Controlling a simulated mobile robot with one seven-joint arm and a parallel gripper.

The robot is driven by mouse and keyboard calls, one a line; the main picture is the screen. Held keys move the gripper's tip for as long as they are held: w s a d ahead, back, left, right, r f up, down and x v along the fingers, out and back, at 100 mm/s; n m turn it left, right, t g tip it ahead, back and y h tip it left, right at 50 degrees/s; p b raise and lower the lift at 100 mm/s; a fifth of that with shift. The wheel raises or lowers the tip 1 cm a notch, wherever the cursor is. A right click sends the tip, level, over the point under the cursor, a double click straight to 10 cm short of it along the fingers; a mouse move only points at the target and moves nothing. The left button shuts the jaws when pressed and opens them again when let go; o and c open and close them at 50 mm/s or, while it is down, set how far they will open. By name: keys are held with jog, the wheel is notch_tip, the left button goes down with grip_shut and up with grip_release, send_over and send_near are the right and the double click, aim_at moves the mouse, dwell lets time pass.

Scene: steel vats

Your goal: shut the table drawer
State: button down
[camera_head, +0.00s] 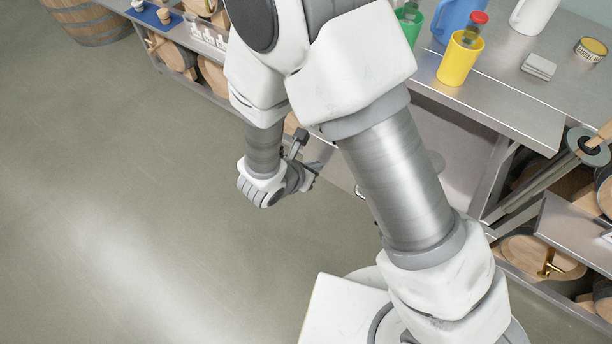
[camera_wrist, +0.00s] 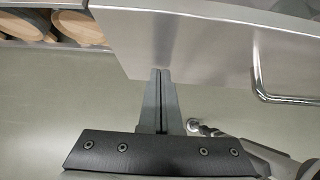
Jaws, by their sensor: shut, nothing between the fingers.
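A steel drawer front (camera_wrist: 205,50) fills the upper part of the wrist view. Its bar handle (camera_wrist: 287,99) is at the right side. My gripper (camera_wrist: 160,72) is shut and empty. Its fingertips overlap the lower edge of the drawer front, left of the handle; I cannot tell whether they touch it. In the head view my gripper (camera_head: 314,176) is low beside the steel table (camera_head: 510,105), over the floor side. My arm hides much of the table's front there, so how far the drawer stands out is unclear.
On the table stand a yellow cup (camera_head: 457,62), a blue pitcher (camera_head: 458,20), a white jug (camera_head: 535,14), a tin (camera_head: 590,50) and a small grey box (camera_head: 539,67). Wooden barrels (camera_head: 540,257) lie on racks beside it. The floor (camera_head: 130,190) at left is clear.

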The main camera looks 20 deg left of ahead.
jog(key=w+d+b, duration=0.1)
jog(key=w+d, duration=0.1)
jog(key=w, duration=0.6)
jog(key=w+d+b, duration=0.1)
jog(key=w+d, duration=0.2)
jog(key=w, duration=0.5)
jog(key=w+d+b, duration=0.1)
jog(key=w+d, duration=0.1)
jog(key=w, duration=0.6)
jog(key=shift+d, duration=0.4)
jog(key=shift+w+d+r, duration=0.15)
jog(key=shift+w+d, duration=0.05)
jog(key=shift+w, duration=0.25)
jog(key=shift+w, duration=0.1)
